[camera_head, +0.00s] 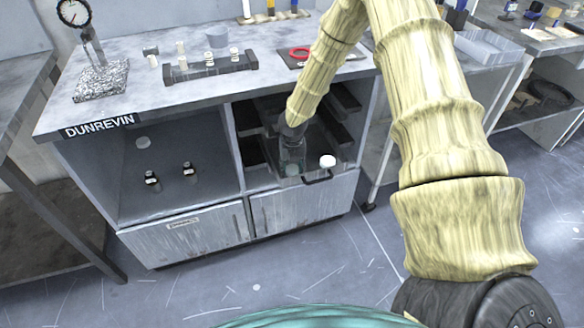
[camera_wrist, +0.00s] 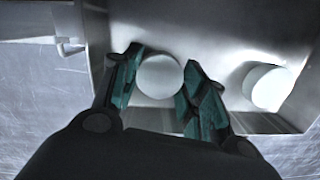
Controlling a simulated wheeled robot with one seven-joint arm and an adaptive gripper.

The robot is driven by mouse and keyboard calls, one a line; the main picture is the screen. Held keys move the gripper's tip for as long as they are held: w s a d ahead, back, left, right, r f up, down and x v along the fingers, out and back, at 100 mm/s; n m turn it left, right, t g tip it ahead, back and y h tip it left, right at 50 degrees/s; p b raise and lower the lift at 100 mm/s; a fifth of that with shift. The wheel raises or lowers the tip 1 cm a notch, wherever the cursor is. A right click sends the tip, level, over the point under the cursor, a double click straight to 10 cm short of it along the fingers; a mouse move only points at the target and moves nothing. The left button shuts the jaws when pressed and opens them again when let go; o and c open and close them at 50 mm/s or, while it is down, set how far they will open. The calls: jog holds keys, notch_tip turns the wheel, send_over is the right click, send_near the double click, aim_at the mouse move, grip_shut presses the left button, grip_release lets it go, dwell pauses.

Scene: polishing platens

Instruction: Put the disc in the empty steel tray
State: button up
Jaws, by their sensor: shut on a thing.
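My gripper (camera_head: 291,160) reaches down over a pulled-out steel tray (camera_wrist: 215,32) in the right bay of the cabinet. In the wrist view my gripper (camera_wrist: 159,84) is shut on a round white disc (camera_wrist: 158,74), with one dark green finger on each side. Whether this disc touches the tray floor is unclear. A second white disc (camera_wrist: 268,88) shows to the right, near the tray's edge, apart from the fingers. In the head view a bright white disc (camera_head: 328,161) sits just right of my gripper. The tray's handle (camera_head: 318,178) faces front.
More dark tray slots (camera_head: 345,97) flank the open bay. The left bay (camera_head: 140,185) holds two small dark items with white tops. The benchtop (camera_head: 140,92) carries a dial gauge, a rack of small pieces, a cup and a red ring. The floor in front is clear.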

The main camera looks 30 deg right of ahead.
aim_at(293, 172)
jog(key=o, duration=1.2)
jog(key=shift+c, duration=0.2)
notch_tip(293, 172, up, 12)
jog(key=s+p, duration=0.1)
jog(key=s+a+f+m+g+y, duration=0.1)
jog(key=s+a+f+m+y, duration=0.2)
jog(key=s+a+f+m, duration=1.45)
jog(key=s+a+f+m+h, duration=0.1)
jog(key=s+f+m, duration=0.1)
jog(key=s+m, duration=0.5)
jog(key=s+f+m+h, duration=0.1)
jog(key=s+m, duration=0.6)
jog(key=s, duration=0.7)
jog(key=shift+s+a+f, duration=0.35)
